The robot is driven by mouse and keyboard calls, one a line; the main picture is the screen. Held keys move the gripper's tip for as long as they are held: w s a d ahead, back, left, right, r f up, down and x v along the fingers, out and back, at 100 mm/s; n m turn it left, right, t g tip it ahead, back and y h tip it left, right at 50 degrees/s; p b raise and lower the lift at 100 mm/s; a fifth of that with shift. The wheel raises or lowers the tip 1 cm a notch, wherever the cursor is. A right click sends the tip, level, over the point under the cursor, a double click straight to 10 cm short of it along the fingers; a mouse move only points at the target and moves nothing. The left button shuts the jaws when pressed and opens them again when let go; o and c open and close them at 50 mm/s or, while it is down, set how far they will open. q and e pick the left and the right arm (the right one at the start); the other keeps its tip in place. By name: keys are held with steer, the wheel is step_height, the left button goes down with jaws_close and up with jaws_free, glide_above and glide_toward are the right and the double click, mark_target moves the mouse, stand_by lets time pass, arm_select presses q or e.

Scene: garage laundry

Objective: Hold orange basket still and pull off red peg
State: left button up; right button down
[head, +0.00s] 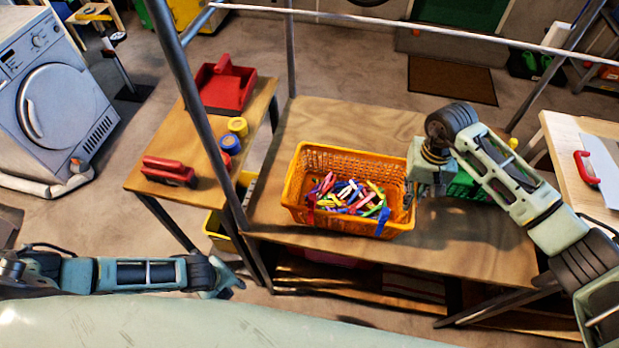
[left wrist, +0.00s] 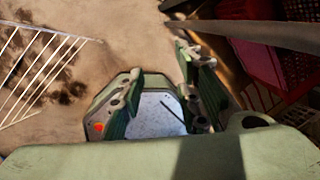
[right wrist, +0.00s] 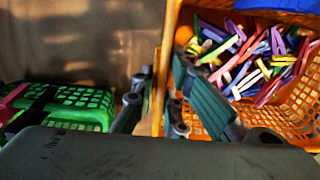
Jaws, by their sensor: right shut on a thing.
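The orange basket (head: 345,157) stands on the wooden table and holds many coloured pegs. A red peg (head: 310,208) is clipped on its front rim near the left corner; a blue peg (head: 382,221) is on the front rim near the right corner. My right gripper (head: 409,188) is shut on the basket's right wall; in the right wrist view the fingers (right wrist: 161,75) straddle the orange wall (right wrist: 168,40). My left gripper (head: 238,280) is low at the front left, apart from the basket. Its fingers (left wrist: 157,65) are spread and empty in the left wrist view.
A green basket (head: 468,186) stands right of the orange one, partly behind my right arm. A grey metal post rises left of the orange basket. A side table (head: 178,130) holds a red tray (head: 226,88), tins and a red brush-like object (head: 168,171). The table left of the basket is clear.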

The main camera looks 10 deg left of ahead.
arm_select(q)
steer(key=s+r+m+g, duration=0.1)
steer(key=s+r+m, duration=0.2)
steer(key=w+d+r+m+h, duration=0.2)
steer(key=w+d+r+m, duration=0.15)
steer(key=d+r, duration=0.55)
steer(key=w+d+r+m+h, duration=0.15)
steer(key=d+r+m, duration=0.3)
steer(key=d, duration=0.95)
steer(key=w+d+r+m+h, duration=0.2)
steer(key=w+d+r+m, duration=0.1)
steer(key=d+r, duration=0.65)
arm_select(e)
steer(key=shift+d, duration=0.1)
arm_select(q)
step_height(320, 180, up, 16)
steer(key=f+n+t+y, duration=0.1)
steer(key=n+t+y, duration=0.15)
steer(key=y, duration=0.35)
glide_above(312, 198)
steer(key=s, duration=0.2)
steer(key=shift+g, duration=0.45)
steer(key=shift+x, duration=4.95)
steer(key=shift+c, duration=0.5)
